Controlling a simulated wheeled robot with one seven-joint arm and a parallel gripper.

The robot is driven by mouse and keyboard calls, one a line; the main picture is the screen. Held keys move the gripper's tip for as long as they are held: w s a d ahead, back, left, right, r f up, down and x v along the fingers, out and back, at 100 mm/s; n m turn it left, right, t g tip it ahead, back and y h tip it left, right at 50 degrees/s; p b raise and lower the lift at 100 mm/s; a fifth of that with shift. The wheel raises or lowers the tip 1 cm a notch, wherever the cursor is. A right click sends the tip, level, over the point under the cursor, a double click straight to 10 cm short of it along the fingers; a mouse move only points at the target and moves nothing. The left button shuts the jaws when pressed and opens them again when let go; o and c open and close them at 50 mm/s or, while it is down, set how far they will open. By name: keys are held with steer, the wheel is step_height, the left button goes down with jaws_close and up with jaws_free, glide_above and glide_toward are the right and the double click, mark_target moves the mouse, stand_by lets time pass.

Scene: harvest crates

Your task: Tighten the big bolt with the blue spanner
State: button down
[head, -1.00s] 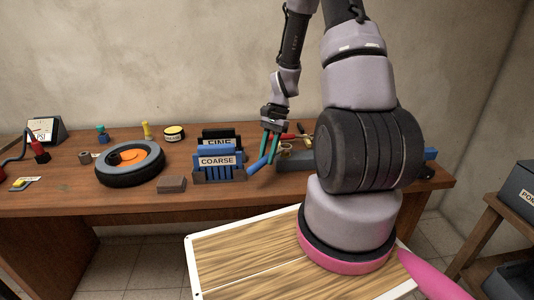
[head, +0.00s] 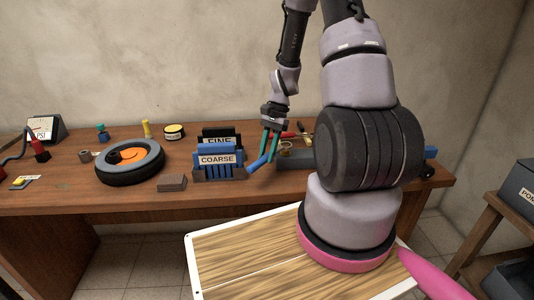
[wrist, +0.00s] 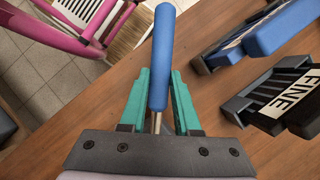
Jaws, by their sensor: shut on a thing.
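My gripper (head: 270,148) has teal fingers and is shut on the blue spanner (head: 258,164) above the workbench, just right of the sanding-block rack. In the wrist view the spanner's blue handle (wrist: 160,60) sticks out between the teal fingers (wrist: 160,105), with a short bit of metal shaft below it. The spanner's working end is hidden. I cannot make out the big bolt. A small brass-coloured ring-like part (head: 285,147) shows just right of the gripper, by a grey block (head: 294,162) partly hidden by my arm.
The rack (head: 218,174) holds blocks labelled COARSE and FINE, close left of the spanner. The bench's front strip is mostly clear.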

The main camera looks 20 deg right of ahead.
steer(key=shift+f, duration=1.1)
stand_by(0.4)
steer(key=c, duration=1.2)
jaws_free()
steer(key=shift+c, duration=0.2)
jaws_close()
steer(key=shift+w+a+m+t, duration=0.2)
steer(key=shift+w+a+m, duration=0.05)
steer(key=shift+w+m, duration=0.25)
steer(key=shift+w+a+m+t, duration=0.2)
steer(key=shift+w+a+m, duration=0.05)
steer(key=shift+w+m, duration=0.25)
steer(key=shift+w+a+m+t+y, duration=0.25)
steer(key=shift+w+m+t+y, duration=0.15)
steer(key=shift+w+m, duration=0.65)
steer(key=shift+s+n, duration=0.35)
steer(key=shift+s, duration=0.05)
stand_by(0.4)
